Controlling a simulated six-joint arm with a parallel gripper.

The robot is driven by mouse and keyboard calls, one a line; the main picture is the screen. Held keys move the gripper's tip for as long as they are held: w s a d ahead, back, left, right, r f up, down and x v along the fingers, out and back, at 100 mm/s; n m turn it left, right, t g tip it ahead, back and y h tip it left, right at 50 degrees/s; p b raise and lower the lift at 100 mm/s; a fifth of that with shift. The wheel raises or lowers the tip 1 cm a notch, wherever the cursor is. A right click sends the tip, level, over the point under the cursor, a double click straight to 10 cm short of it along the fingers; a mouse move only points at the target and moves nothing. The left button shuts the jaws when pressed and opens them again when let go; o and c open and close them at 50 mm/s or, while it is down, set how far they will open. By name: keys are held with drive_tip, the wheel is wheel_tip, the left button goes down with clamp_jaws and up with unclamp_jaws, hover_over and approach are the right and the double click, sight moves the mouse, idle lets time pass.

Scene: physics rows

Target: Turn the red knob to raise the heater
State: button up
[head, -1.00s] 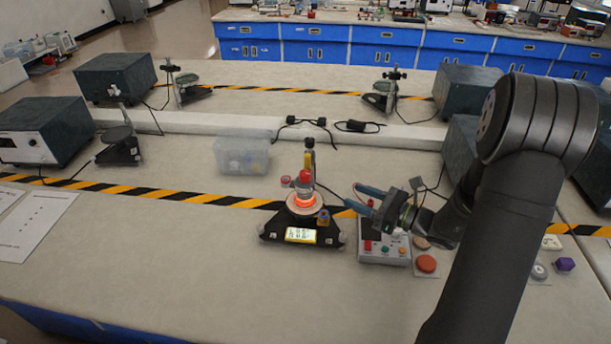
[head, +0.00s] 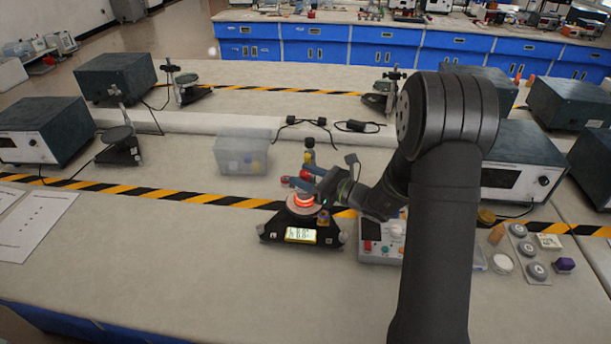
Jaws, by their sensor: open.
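The heater (head: 272,230) is a black base with a lit yellow display and a glowing orange-red ring on top. The red knob (head: 306,175) is on the upright post behind the ring, below a yellow part. My gripper (head: 303,174) has blue fingers and is open. It is at the post above the ring, with its fingers around or close beside the red knob. Whether they touch it is too small to tell. The fingers and wrist hide part of the post.
A grey control box (head: 380,250) with a red switch is right of the heater, partly behind my arm. A clear bin (head: 241,155) stands back left. Small discs and a purple block (head: 564,265) lie at the right. The table in front of the heater is clear.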

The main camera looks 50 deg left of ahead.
drive_tip(key=shift+c, duration=0.2)
drive_tip(key=c, duration=0.9)
drive_tip(key=shift+c, duration=0.2)
drive_tip(key=shift+n+g, duration=0.3)
drive_tip(key=shift+g, duration=0.2)
drive_tip(key=n+g+h, duration=0.4)
drive_tip(key=g, duration=0.1)
drive_tip(key=shift+a+g, duration=0.1)
drive_tip(key=shift+g, duration=0.2)
drive_tip(key=n+g+h, duration=0.2)
drive_tip(key=n+h, duration=0.1)
drive_tip(key=h, duration=0.1)
drive_tip(key=n+g+h, duration=0.2)
drive_tip(key=n+h, duration=0.1)
drive_tip(key=h, duration=0.1)
drive_tip(key=shift+n+g+h, duration=0.3)
drive_tip(key=shift+h, duration=0.1)
